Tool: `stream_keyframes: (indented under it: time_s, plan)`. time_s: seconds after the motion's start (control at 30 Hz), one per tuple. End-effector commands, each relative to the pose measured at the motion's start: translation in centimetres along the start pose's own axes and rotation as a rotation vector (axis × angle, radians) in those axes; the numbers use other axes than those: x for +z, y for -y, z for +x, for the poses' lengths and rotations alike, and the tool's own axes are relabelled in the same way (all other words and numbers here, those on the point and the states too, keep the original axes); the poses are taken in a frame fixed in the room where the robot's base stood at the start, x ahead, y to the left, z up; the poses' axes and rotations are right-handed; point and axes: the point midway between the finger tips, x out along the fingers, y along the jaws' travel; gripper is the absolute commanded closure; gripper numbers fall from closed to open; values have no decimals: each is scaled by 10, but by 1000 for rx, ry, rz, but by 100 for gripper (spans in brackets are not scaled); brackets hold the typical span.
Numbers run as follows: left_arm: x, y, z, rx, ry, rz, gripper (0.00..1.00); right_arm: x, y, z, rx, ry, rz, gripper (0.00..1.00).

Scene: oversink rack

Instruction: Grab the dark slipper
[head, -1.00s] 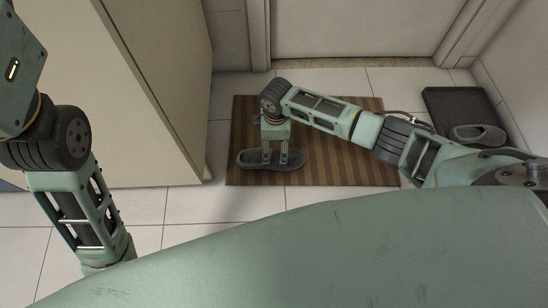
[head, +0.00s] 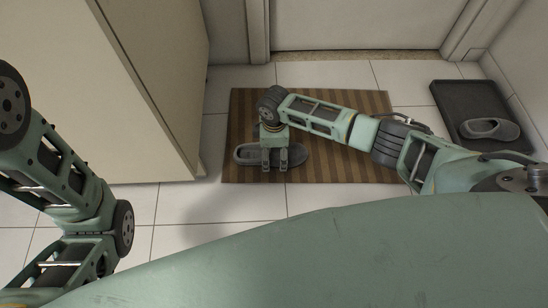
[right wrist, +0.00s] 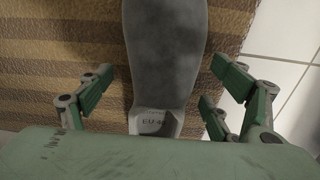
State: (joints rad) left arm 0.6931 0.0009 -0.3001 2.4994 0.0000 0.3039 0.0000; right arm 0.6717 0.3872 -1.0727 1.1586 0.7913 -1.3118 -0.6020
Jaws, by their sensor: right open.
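The dark grey slipper (head: 243,154) lies flat on the striped mat, pointing left to right in the head view. My right gripper (head: 274,165) is over its middle, pointing down, and hides part of it.
The brown striped mat (head: 340,165) lies on white tiles. A second grey slipper (head: 490,129) lies in a black tray (head: 450,97) at the right. A pale cabinet (head: 150,90) stands at the left, close to the mat. A door is behind.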

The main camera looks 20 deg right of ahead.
Motion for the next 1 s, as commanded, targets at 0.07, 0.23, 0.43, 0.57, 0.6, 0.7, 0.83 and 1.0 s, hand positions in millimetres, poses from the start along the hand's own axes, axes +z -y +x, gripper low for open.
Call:
stream_keyframes:
  time_s: [0.07,0.23,0.43,0.57,0.6,0.7,0.83,1.0]
  plan:
    - [-2,-1,0,2,-6,1,29,0,0,2,1,-1,0,17]
    - [-2,0,1,2,-5,1,29,0,0,1,0,0,0,17]
    - [-2,0,1,2,-5,1,29,0,0,1,0,0,0,31]
    - [-2,-1,1,2,-6,0,29,0,0,1,0,0,0,43]
    - [-2,-1,1,2,-6,0,29,0,0,1,0,0,0,46]
    - [-2,-1,1,2,-6,0,29,0,-1,1,2,0,0,55]
    - [-2,-1,1,2,-6,0,29,0,-1,2,3,0,0,66]
    - [-2,-1,1,2,-6,0,29,0,-1,2,4,0,0,72]
